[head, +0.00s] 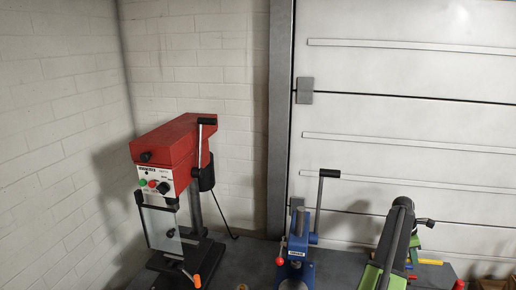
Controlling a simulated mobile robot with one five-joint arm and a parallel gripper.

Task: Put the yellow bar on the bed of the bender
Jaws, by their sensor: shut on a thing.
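A short stretch of the yellow bar (431,262) shows at the lower right of the head view, lying about level. Its left part is hidden behind a raised green and dark grey link, which seems to be part of my arm. My gripper's fingers do not show, so what they hold cannot be seen. A green piece with a black lever (424,222) shows just behind the link. I cannot tell if it is the bender. The bed of the bender cannot be made out.
A red drill press (172,155) stands on the dark bench (232,265) at the left. A blue press (297,250) with a long black-handled lever stands in the middle. A red item (459,285) shows at the bottom right.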

